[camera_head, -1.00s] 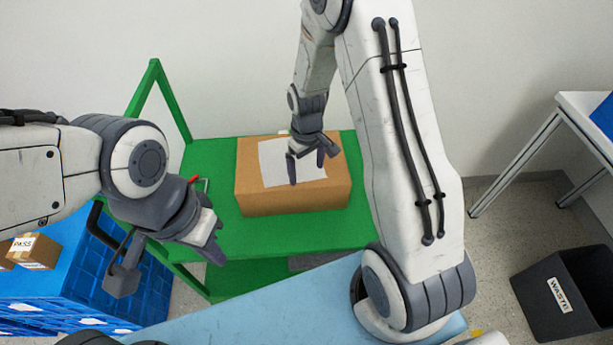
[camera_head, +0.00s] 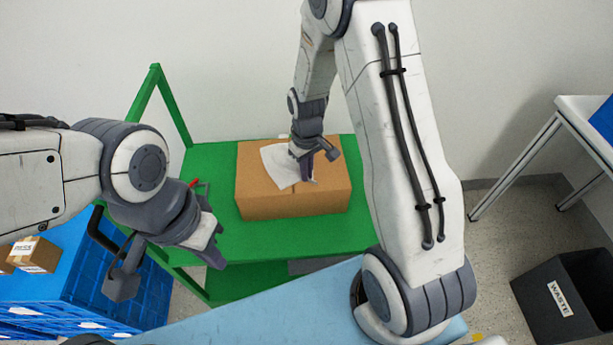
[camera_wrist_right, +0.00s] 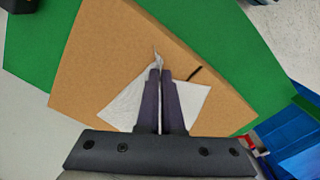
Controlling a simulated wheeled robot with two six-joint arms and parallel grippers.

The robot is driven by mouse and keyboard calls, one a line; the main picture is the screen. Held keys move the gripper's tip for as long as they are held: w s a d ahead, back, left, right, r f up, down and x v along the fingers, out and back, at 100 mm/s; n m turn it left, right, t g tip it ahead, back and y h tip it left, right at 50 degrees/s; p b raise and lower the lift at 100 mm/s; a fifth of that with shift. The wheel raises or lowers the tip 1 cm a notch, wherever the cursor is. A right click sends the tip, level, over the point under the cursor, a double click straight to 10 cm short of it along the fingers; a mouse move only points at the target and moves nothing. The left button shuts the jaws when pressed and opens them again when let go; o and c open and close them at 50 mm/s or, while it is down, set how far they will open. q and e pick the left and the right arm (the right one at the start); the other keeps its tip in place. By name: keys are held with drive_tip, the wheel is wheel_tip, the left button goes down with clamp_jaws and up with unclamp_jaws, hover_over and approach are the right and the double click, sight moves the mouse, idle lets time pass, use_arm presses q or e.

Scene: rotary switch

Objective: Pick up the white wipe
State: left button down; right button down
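The white wipe (camera_head: 277,163) lies on top of a brown cardboard box (camera_head: 260,203) on a green cart. My right gripper (camera_head: 308,176) is at the wipe, just over the box top. In the right wrist view its fingers (camera_wrist_right: 161,100) are close together, with a bunched fold of the wipe (camera_wrist_right: 125,106) pinched between the tips. The rest of the wipe spreads out on both sides of the fingers. My left gripper (camera_head: 213,248) is off to the left, away from the box and wipe; the gap between its fingers is hard to make out.
The green cart (camera_head: 330,233) has bare surface around the box and an upright frame at the left. Blue crates (camera_head: 80,275) with small boxes (camera_head: 36,253) stand at lower left. A black waste bin (camera_head: 570,290) and a white table (camera_head: 580,110) are at right.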

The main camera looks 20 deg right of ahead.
wheel_tip(320, 180, up, 21)
drive_tip(key=p, duration=1.7)
drive_tip(key=shift+f, duration=0.15)
